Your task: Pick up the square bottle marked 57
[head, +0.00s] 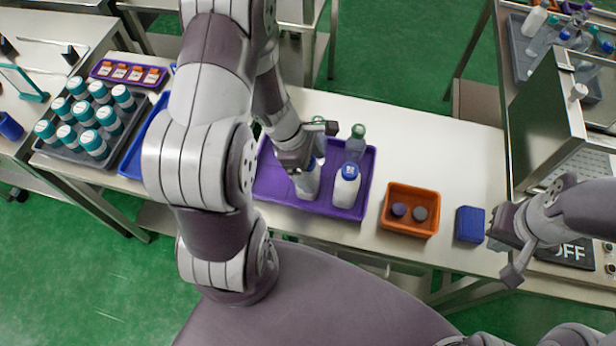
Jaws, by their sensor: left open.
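A purple tray (268,190) on the white table holds several bottles. One pale bottle (308,184) stands at the tray's middle, its top partly hidden by my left gripper. A white bottle with a blue-and-white top (346,188) stands to its right. A clear grey bottle with a green cap (355,145) stands behind that one. Another green cap (318,121) shows behind my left gripper. No number 57 is legible. My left gripper (311,150) is open over the pale bottle; contact cannot be told. My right gripper (506,252) is empty with fingers apart, right of the blue box.
An orange bin (410,224) with two round items and a blue box (470,224) stand right of the tray. A rack of teal-capped bottles (58,148) stands left. A metal machine (545,125) is at the right. The table behind the orange bin is clear.

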